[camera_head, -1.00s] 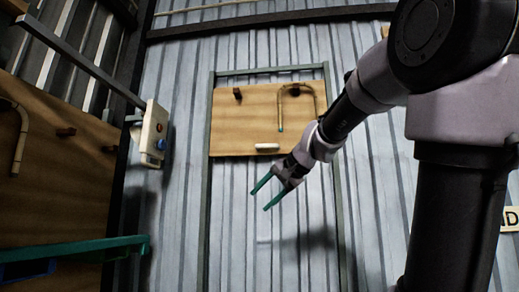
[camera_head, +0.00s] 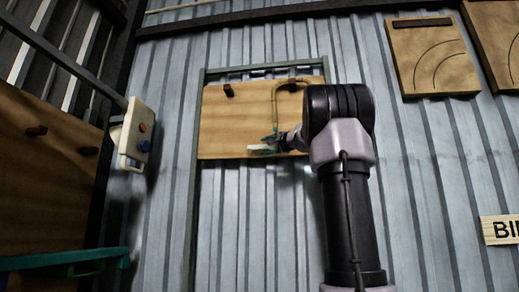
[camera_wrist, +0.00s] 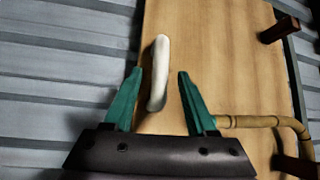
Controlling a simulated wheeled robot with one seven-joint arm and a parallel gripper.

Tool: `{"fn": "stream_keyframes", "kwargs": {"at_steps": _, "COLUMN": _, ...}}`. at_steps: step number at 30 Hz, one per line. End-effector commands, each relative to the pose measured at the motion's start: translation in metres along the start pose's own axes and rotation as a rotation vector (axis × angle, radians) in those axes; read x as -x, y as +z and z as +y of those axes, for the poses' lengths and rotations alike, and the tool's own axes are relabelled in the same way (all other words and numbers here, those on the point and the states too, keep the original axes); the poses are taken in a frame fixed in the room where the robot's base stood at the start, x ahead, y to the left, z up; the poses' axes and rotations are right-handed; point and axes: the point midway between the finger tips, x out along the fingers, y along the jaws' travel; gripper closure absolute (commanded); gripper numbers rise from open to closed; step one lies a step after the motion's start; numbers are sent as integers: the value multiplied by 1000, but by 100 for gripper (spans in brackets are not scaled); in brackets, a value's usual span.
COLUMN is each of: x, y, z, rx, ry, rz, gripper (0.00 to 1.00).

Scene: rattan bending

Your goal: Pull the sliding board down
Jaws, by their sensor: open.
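The sliding board (camera_head: 235,117) is a wooden panel set in a dark green frame on the corrugated wall. Its white handle (camera_head: 262,149) is at the lower edge. In the wrist view the handle (camera_wrist: 159,73) lies lengthwise ahead of and partly between the green fingers of my gripper (camera_wrist: 161,85). The fingers are apart and do not appear to touch it. My gripper (camera_head: 270,142) is in front of the board's lower edge, close to the handle, and my arm hides the board's lower right part.
A bent rattan cane (camera_head: 275,104) hangs on the board, beside a dark peg (camera_head: 229,90). It also shows right of my gripper in the wrist view (camera_wrist: 255,122). A control box (camera_head: 138,134) is on the left. The wall below the board is clear.

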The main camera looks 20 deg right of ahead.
Motion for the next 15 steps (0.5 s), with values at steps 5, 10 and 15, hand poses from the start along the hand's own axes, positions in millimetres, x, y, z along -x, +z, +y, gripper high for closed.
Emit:
{"fn": "stream_keyframes", "kwargs": {"at_steps": 5, "x": -29, "y": 1, "z": 1, "rx": -1, "ry": 0, "rz": -2, "gripper": 43}}
{"fn": "stream_keyframes", "kwargs": {"at_steps": 10, "x": -41, "y": 0, "z": 0, "rx": 1, "ry": 1, "rz": 0, "gripper": 43}}
{"fn": "stream_keyframes", "kwargs": {"at_steps": 15, "x": -43, "y": 0, "z": 0, "rx": 0, "ry": 0, "rz": 0, "gripper": 43}}
